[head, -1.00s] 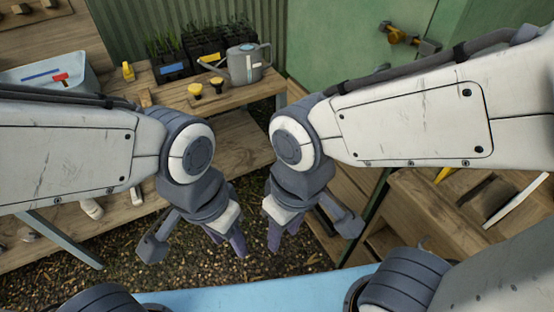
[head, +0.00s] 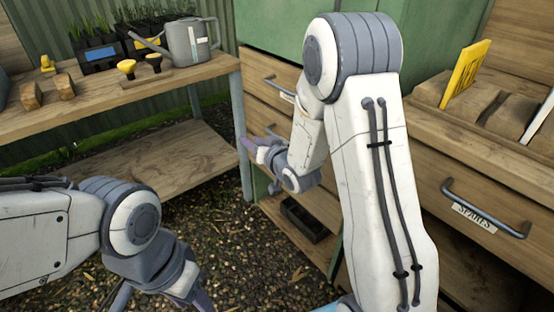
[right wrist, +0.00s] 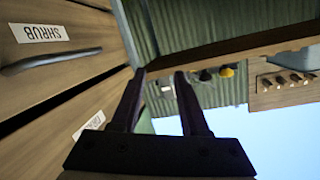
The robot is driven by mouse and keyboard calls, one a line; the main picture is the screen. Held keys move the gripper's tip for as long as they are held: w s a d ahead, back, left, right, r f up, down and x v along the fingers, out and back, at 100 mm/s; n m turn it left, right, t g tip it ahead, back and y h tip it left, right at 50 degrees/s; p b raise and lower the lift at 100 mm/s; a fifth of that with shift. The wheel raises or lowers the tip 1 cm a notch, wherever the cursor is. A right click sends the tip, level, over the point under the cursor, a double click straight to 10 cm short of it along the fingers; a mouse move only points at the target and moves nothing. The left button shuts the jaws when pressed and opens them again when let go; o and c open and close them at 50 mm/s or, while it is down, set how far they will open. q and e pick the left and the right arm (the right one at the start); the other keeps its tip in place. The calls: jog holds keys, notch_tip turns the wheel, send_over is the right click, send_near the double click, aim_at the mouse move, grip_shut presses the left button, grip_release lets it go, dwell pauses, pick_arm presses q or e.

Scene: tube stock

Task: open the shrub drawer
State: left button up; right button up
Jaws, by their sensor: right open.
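The shrub drawer (right wrist: 85,62) is a wooden drawer front with a white SHRUB label (right wrist: 40,32) and a dark bar handle (right wrist: 50,61), upside down at the left of the right wrist view. It looks flush with its cabinet. My right gripper (head: 254,146) is open and empty, in front of the cabinet's left side. Its fingers (right wrist: 163,75) are to the right of the handle in the wrist view, apart from it. My left gripper (head: 195,296) is cut off at the bottom edge.
Another handled drawer (head: 268,84) is at the cabinet's top. A low shelf there holds a dark tray (head: 303,221). A SPARES drawer (head: 475,210) is at the right. A bench (head: 140,88) with a watering can (head: 190,42) stands left. The gravel between is clear.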

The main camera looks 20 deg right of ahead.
jog(key=d+f+m+t+h+b, duration=0.1)
jog(key=d+f+m+t+b, duration=0.4)
jog(key=d+f+b, duration=0.55)
jog(key=shift+n+t, duration=0.4)
jog(key=shift+t, duration=0.3)
jog(key=x, duration=0.6)
jog(key=r+b+x, duration=0.1)
jog(key=x, duration=0.2)
jog(key=shift+s+d+r, duration=0.1)
jog(key=shift+s+d, duration=0.15)
jog(key=shift+d, duration=0.1)
pick_arm(q)
notch_tip(320, 180, down, 14)
pick_arm(e)
grip_shut()
pick_arm(q)
jog(key=shift+f, duration=0.1)
